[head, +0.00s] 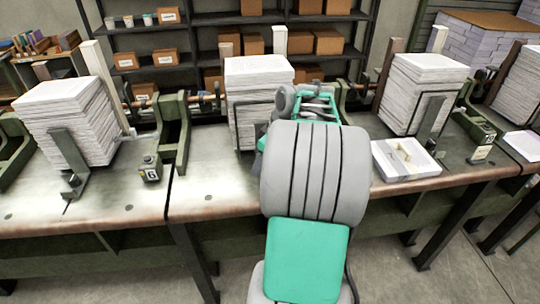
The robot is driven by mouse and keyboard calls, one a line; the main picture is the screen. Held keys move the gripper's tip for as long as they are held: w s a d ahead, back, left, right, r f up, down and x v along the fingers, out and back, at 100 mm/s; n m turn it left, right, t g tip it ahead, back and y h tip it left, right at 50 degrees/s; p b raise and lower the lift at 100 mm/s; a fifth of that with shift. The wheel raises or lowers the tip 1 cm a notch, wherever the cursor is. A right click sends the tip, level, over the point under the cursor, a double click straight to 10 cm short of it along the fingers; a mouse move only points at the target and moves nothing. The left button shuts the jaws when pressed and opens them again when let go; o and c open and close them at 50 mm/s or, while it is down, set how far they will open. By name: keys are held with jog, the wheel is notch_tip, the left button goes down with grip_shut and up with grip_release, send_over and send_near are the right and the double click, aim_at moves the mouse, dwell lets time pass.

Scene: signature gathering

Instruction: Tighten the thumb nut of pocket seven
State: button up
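My grey and green arm reaches up the middle of the head view over the central bench. Its far end lies beside the middle paper stack (258,75), at the stack's right. My gripper's fingers are hidden beyond the arm's own links, so I cannot see whether they hold anything. No number seven plate and no thumb nut can be made out; the area right of the middle stack is covered by my arm. A block marked 6 (152,168) stands on the left bench, and another numbered block (481,151), its digit unclear, stands at the right.
A left paper stack (68,120) and a right paper stack (424,95) stand in metal holders. A white tray (384,172) with small pale pieces lies right of my arm. The bench front (215,200) left of my arm is bare. Shelves with brown boxes (167,57) stand behind.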

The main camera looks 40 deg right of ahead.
jog(key=s+d, duration=0.2)
jog(key=d, duration=0.3)
jog(key=x, duration=0.2)
jog(key=p+x, duration=0.1)
jog(key=x, duration=0.4)
jog(key=shift+w+a+f+p, duration=0.15)
jog(key=shift+w+a+p, duration=0.2)
jog(key=shift+w, duration=0.05)
jog(key=shift+c, duration=0.3)
grip_shut()
